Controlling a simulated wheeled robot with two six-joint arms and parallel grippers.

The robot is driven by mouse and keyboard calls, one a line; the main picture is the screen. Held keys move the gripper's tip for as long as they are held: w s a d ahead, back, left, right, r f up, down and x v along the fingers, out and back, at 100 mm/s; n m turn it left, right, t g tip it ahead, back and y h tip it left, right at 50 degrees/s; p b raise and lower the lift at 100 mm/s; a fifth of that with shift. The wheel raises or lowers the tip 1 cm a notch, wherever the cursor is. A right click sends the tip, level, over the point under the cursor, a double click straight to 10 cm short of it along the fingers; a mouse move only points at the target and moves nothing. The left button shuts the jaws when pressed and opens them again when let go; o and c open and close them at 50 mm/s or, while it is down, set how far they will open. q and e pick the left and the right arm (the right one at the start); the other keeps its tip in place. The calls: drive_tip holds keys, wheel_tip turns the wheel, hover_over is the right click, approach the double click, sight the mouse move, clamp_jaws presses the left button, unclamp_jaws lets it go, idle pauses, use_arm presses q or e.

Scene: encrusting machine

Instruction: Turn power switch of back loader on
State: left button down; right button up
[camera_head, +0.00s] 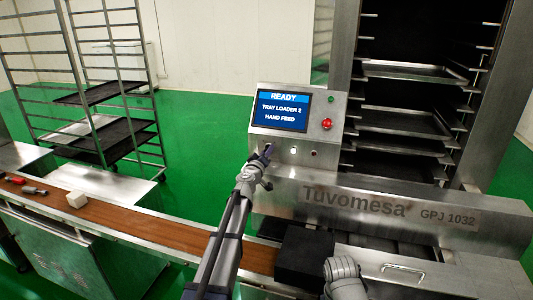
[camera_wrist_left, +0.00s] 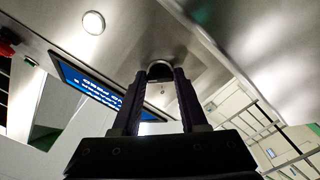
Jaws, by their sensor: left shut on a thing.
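The control panel (camera_head: 300,130) of the steel loader stands at the centre of the head view. Its lit screen (camera_head: 281,111) reads "READY", "TRAY LOADER 2", "HAND FEED". My left gripper (camera_head: 265,158) is at the lower left of this panel, where it hides most of the switch. In the left wrist view my left gripper (camera_wrist_left: 160,82) is shut on a dark round switch knob (camera_wrist_left: 160,68) on the metal panel face. The tilted screen (camera_wrist_left: 92,85) shows beside it. The knob's turned position cannot be made out.
A red button (camera_head: 327,124), a small green button (camera_head: 331,99) and a pale round button (camera_head: 293,151) are on the panel. A wooden-topped conveyor (camera_head: 130,220) runs along the front. A tray rack (camera_head: 405,120) stands behind right, a wheeled rack (camera_head: 105,95) at left.

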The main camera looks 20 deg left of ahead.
use_arm(q)
drive_tip(key=shift+c, duration=2.2)
unclamp_jaws()
drive_tip(key=s, duration=0.7)
drive_tip(key=shift+s+a, duration=0.15)
drive_tip(key=shift+s, duration=0.25)
